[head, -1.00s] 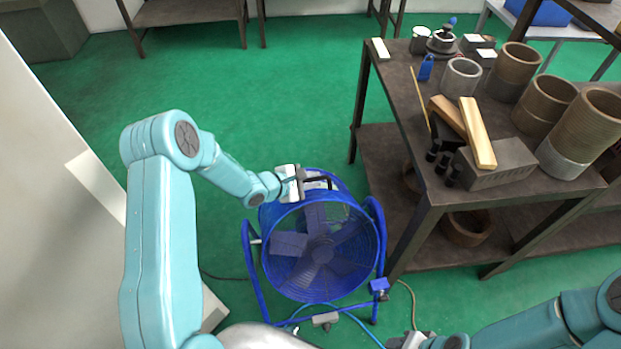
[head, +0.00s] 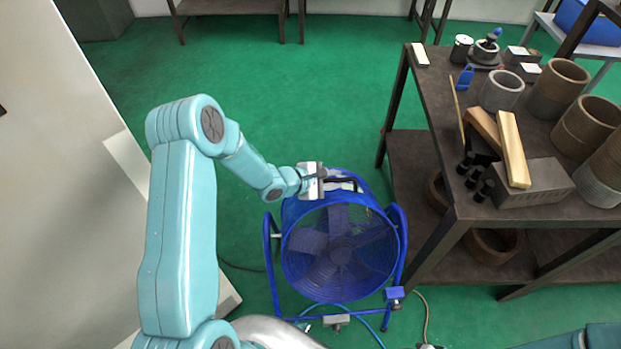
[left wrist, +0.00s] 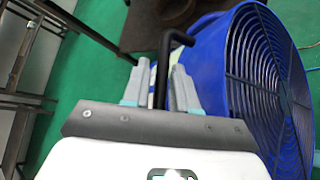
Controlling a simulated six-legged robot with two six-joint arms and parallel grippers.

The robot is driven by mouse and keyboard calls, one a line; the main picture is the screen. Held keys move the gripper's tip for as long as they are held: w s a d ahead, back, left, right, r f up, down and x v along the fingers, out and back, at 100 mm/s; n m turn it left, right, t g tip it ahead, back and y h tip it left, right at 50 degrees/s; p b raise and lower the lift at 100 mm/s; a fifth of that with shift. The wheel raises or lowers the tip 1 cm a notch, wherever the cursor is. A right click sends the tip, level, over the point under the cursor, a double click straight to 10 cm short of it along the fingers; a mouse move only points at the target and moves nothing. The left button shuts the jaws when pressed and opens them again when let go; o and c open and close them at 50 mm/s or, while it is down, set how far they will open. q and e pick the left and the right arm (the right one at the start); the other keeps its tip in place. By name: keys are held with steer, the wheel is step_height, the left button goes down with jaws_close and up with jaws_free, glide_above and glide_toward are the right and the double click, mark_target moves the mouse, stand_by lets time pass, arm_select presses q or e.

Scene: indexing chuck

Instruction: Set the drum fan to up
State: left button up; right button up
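The blue drum fan (head: 340,254) stands on the green floor in its blue tubular stand, its grille facing me and tilted upward. In the left wrist view its drum and grille (left wrist: 265,75) fill the right side. A black bent handle (left wrist: 165,60) rises at the drum's top. My left gripper (head: 318,182) is at the top of the fan beside this handle. In the left wrist view its fingers (left wrist: 158,88) are apart, with the handle between them and nearer the right finger. A gap shows on the left. Only a bit of my right gripper shows at the bottom edge.
A dark workbench (head: 445,120) stands close to the fan's right, carrying several cylinders, a grey block (head: 535,184) and wooden bars. A pale wall or cabinet (head: 60,180) is at the left. Cables lie on the floor near the stand. The floor behind the fan is clear.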

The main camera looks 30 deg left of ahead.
arm_select(q)
steer(key=p+v, duration=0.1)
steer(key=v, duration=1.3)
steer(key=shift+s+r, duration=0.15)
steer(key=shift+s, duration=0.05)
